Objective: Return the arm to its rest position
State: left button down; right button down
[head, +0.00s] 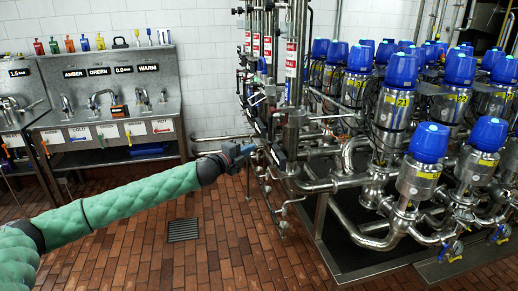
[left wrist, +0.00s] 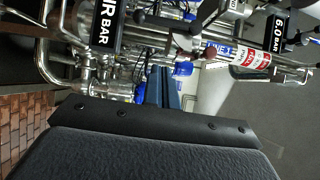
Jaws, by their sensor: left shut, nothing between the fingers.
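My left arm, in a green padded sleeve, reaches from the lower left to the middle of the head view. My left gripper (head: 250,149) is at its end, dark blue, close in front of the vertical pipes and small valves. I cannot tell whether it touches them. In the left wrist view its blue fingers (left wrist: 162,88) are together with nothing between them, pointing toward the pipework. My right gripper is not in view.
The valve matrix with blue-capped valves (head: 428,142) fills the right side. Vertical pipes (head: 295,60) with red and white labels stand by the gripper. A steel sink station (head: 105,120) stands at the left. The brick floor (head: 150,255) is open, with a drain grate (head: 183,230).

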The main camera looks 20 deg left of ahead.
pick_arm(q)
jog(key=w+a+n+y, duration=0.4)
jog(key=a+n+y, duration=0.4)
jog(key=a+n, duration=0.1)
jog(key=s+d+f+n+g+y, duration=0.1)
jog(key=s+d+f+n+g, duration=0.15)
jog(key=f, duration=0.85)
jog(key=s+d+f+n+g+y, duration=0.1)
jog(key=s+d+f+n+g, duration=0.2)
jog(key=f, duration=0.7)
jog(key=s+d+f+n+g+h, duration=0.1)
jog(key=s+d+f, duration=0.2)
jog(key=s+f, duration=0.35)
jog(key=s+d+f+n+g, duration=0.1)
jog(key=s+d+f, duration=0.15)
jog(key=f, duration=0.75)
jog(key=s+d+f+n+g+h, duration=0.1)
jog(key=s+d+f+n+g, duration=0.1)
jog(key=s+f, duration=0.45)
jog(key=s+d+f+g, duration=0.2)
jog(key=s+d+f, duration=0.2)
jog(key=s+f, duration=0.4)
jog(key=s+d+f+n+g+h, duration=0.1)
jog(key=s+d+f, duration=0.4)
jog(key=s, duration=1.4)
jog(key=s+d+f+n+g, duration=0.1)
jog(key=s+d+f+g, duration=0.2)
jog(key=s+f, duration=1)
jog(key=shift+s+d+h, duration=0.4)
jog(key=shift+d, duration=0.3)
